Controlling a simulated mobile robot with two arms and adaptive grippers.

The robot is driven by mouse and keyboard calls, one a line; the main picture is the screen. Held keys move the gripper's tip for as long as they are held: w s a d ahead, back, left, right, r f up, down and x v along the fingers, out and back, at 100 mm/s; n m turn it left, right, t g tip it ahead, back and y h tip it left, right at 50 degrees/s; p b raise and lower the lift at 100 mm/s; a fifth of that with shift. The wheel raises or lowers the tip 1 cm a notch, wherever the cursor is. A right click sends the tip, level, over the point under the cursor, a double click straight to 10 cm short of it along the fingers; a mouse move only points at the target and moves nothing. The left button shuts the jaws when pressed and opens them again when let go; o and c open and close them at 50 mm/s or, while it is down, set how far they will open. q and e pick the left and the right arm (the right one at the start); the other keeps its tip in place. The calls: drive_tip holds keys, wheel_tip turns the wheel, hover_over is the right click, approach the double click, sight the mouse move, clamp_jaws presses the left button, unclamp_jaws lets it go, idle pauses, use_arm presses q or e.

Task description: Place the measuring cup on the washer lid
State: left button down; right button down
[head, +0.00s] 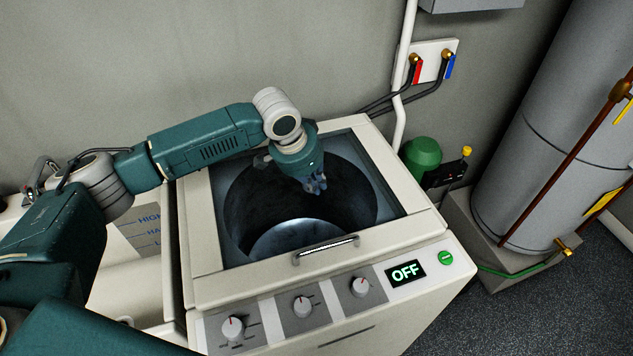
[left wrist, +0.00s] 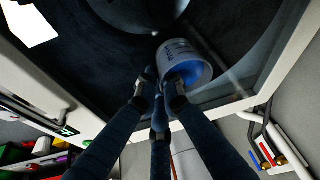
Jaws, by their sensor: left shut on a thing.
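The washer has a pale lid (head: 208,245) with a dark glass window, and the drum shows through it. My left gripper (head: 316,187) points down over the right-centre part of the window. The measuring cup (left wrist: 188,62), a small white cup with lettering and blue inside, shows at my left fingertips in the left wrist view. My left gripper (left wrist: 160,88) is shut on it. In the head view the cup is not clearly distinguishable at the gripper. Whether the cup touches the glass I cannot tell. My right gripper is not in view.
The lid has a metal handle (head: 325,247) at its front edge. Knobs and an OFF display (head: 405,272) are on the front panel. A white pipe (head: 404,75) and valves (head: 432,62) are on the wall behind. A large grey tank (head: 560,120) stands at right.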

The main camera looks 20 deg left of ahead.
use_arm(q)
drive_tip(key=shift+f, duration=0.15)
drive_tip(key=c, duration=2)
unclamp_jaws()
drive_tip(key=shift+o, duration=0.5)
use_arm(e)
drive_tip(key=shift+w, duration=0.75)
